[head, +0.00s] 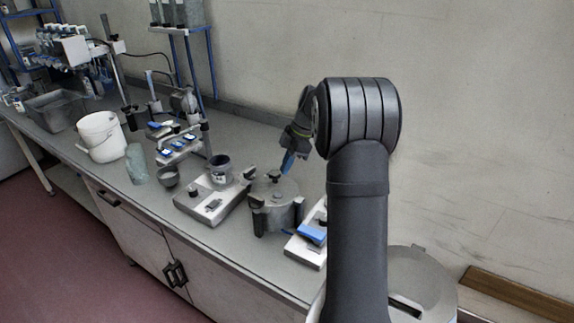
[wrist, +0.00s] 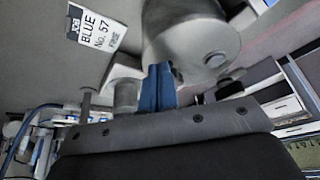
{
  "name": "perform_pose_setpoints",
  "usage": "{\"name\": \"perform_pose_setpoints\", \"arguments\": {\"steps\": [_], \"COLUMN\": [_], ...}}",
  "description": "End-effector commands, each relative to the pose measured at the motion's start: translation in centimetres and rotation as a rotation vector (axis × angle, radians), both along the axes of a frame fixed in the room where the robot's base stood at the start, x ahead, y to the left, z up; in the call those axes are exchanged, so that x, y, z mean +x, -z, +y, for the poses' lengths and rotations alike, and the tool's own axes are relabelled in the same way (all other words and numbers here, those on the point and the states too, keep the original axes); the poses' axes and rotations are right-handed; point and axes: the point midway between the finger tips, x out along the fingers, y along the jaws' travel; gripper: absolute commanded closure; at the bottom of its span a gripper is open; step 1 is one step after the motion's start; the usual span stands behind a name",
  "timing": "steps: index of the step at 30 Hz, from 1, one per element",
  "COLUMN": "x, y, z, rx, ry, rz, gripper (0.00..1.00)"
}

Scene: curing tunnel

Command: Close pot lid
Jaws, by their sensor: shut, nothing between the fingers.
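The grey metal pot (head: 272,215) stands on the bench near the middle of the head view, with dark handles at its sides. A round grey lid (head: 282,190) with a dark knob (head: 274,175) lies over its top; I cannot tell if it is fully seated. My gripper (head: 288,163) is just above the lid, close to the knob, its blue fingers pointing down. In the wrist view, a large round grey body, seemingly the pot (wrist: 185,28), is beside the blue fingers (wrist: 158,85). My gripper is shut and empty.
A hotplate-like device (head: 205,203) with a dark cup (head: 220,169) stands left of the pot. A white and blue device (head: 310,236) is close on its right. A white bucket (head: 101,136) stands farther left. A paper label (wrist: 97,28) shows in the wrist view. The wall is behind.

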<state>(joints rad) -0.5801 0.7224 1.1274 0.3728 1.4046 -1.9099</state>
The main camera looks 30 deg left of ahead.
Motion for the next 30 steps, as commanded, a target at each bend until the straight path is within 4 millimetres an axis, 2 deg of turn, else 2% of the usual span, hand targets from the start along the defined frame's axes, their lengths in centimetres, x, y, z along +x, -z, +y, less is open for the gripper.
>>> {"name": "perform_pose_setpoints", "arguments": {"steps": [8,14,24,30], "x": [0.4,3.1,5.5,6.2], "y": [0.0,0.1,-6.7,-8.8], "z": [-0.3,-2.2,-3.9,-4.4], "rx": [0.000,0.000,0.002,0.001], "ry": [0.001,0.005,0.000,0.000], "rz": [0.000,0.000,-0.003,-0.001], "gripper": [1.00,1.00,1.00,1.00]}}
